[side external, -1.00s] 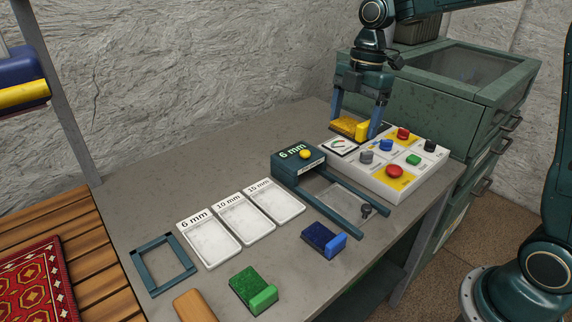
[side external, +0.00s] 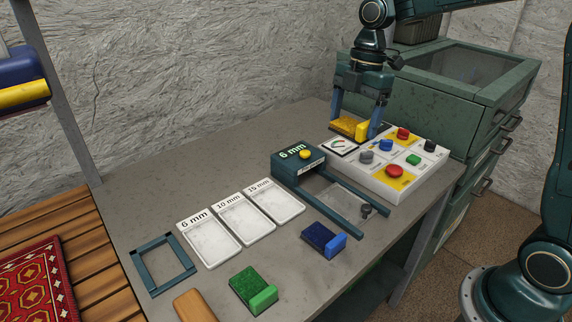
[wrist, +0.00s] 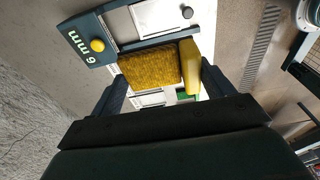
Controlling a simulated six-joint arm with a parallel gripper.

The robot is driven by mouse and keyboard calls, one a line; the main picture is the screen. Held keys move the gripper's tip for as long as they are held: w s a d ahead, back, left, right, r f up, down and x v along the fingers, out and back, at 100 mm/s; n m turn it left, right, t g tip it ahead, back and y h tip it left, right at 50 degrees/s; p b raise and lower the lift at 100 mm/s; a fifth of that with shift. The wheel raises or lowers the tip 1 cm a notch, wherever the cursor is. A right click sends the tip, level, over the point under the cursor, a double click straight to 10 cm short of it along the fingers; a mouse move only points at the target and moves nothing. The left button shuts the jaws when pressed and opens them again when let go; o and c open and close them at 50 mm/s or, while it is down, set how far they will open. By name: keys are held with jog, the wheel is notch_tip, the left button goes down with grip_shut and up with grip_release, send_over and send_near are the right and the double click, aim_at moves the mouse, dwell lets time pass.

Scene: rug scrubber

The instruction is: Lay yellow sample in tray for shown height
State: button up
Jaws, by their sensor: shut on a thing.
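My gripper (side external: 357,120) is shut on the yellow sample (side external: 349,126), a fuzzy golden block with a smooth yellow end. The sample also shows between the fingers in the wrist view (wrist: 150,68). It is at the back of the table, beside the button panel. The height gauge (side external: 291,168) reads "6 mm" and has a yellow knob on top. Three white trays lie in a row to the left: the 6 mm tray (side external: 212,246), the 10 mm tray (side external: 245,222) and the 15 mm tray (side external: 281,204). All three are empty.
The white button panel (side external: 364,176) with coloured buttons stands under and right of my gripper. A blue sample (side external: 320,237) and a green sample (side external: 249,287) lie at the front. An empty teal frame (side external: 162,264) lies at left. The table behind the trays is clear.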

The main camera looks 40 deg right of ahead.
jog(key=shift+w, duration=0.1)
dwell(0.4)
jog(key=w+a, duration=0.9)
jog(key=a, duration=0.5)
jog(key=w+a, duration=0.1)
jog(key=a, duration=1.6)
jog(key=shift+w+a+f, duration=0.15)
jog(key=shift+a, duration=0.1)
jog(key=shift+f, duration=0.1)
notch_tip(320, 180, down, 16)
jog(key=shift+r, duration=0.25)
jog(key=shift+f, duration=2.15)
jog(key=shift+f, duration=0.15)
